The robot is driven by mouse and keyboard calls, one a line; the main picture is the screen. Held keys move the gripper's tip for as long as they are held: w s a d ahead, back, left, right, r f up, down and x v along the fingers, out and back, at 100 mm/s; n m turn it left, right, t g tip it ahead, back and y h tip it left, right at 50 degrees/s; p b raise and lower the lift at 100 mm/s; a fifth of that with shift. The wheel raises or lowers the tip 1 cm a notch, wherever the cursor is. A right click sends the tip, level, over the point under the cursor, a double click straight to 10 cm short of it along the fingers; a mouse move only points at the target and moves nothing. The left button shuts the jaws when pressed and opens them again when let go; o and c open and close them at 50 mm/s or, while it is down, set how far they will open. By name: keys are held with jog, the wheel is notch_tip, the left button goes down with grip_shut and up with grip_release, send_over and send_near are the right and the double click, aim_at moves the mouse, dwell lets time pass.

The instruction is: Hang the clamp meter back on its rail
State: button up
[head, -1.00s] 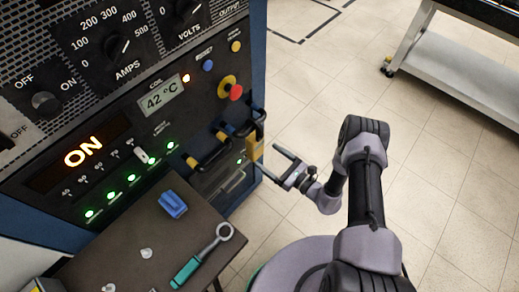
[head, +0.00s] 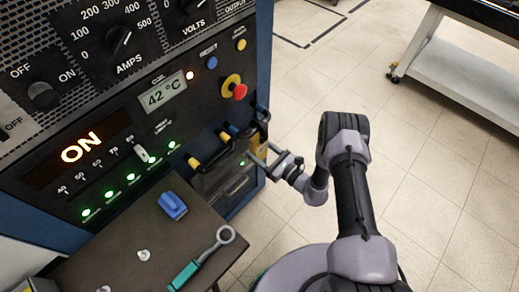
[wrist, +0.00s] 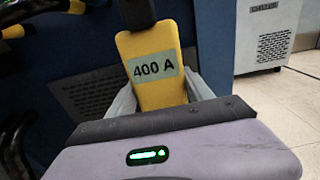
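A tool with a teal handle and a grey ring at its end, which looks like the clamp meter (head: 203,258), lies on the dark side table. My gripper (head: 258,150) is away from it, at the right side of the machine. Its two fingers stand on either side of a yellow block labelled "400 A" (wrist: 158,92), which hangs from a black part above. The fingers look apart, with the block's lower end between them; contact is not clear. The rail cannot be made out with certainty.
The machine panel (head: 120,110) reads ON and 42 °C. Black handles with yellow ends (head: 210,152) stick out beside the block. A blue item (head: 173,205) and small pale pieces lie on the table (head: 120,225). Floor at right is clear up to a grey bench (head: 460,75).

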aim_at(263, 147)
jog(key=c, duration=0.5)
jog(key=shift+r+p, duration=1.2)
jog(key=shift+r, duration=0.5)
jog(key=shift+p+v, duration=0.7)
jog(key=shift+v, duration=3.05)
